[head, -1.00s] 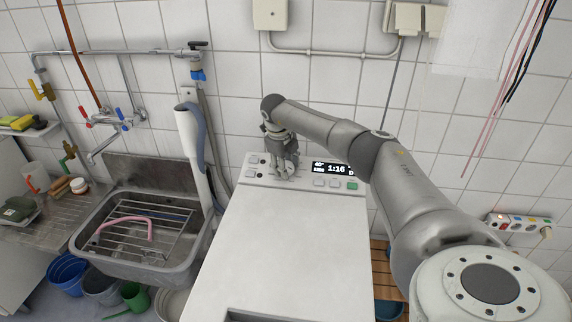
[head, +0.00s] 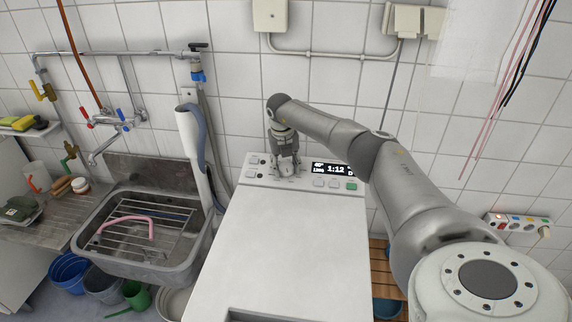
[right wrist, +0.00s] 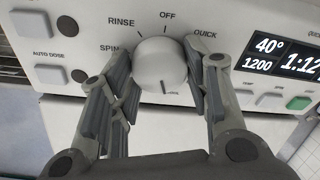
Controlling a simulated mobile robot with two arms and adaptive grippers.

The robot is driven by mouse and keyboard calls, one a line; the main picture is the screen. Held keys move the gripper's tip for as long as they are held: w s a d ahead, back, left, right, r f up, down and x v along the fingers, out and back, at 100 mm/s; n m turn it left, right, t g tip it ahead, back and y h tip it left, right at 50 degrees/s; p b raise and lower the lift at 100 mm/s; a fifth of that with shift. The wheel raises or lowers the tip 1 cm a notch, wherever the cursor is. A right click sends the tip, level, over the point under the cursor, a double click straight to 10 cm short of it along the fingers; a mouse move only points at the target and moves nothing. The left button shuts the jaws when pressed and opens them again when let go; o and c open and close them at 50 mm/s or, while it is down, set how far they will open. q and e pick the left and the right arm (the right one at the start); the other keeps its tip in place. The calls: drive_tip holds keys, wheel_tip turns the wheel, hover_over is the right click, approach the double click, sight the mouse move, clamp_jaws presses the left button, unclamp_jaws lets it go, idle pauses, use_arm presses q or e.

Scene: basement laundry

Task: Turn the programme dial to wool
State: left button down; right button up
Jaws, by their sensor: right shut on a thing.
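The programme dial (right wrist: 160,66) is a round white knob on the white control panel. A short dark line on the knob points downward in that view. My right gripper (right wrist: 158,60) is shut on the dial, one finger on each side. In the head view the right gripper (head: 284,166) reaches down onto the panel and mostly hides the dial. The display (head: 333,169) reads 40°, 1200 and 1:12. My left gripper is not in view.
The washing machine (head: 280,240) has a broad bare top. Buttons, one green (head: 351,186), sit below the display. A steel sink (head: 140,265) with a rack stands left. A tiled wall rises close behind. A power strip (head: 520,222) hangs at right.

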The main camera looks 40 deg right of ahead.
idle(0.3)
drive_tip(key=o, duration=1)
drive_tip(key=shift+o, duration=0.2)
drive_tip(key=shift+r, duration=0.1)
wheel_tip(320, 180, up, 12)
drive_tip(key=s+a, duration=0.1)
drive_tip(key=a, duration=0.1)
drive_tip(key=shift+f, duration=0.2)
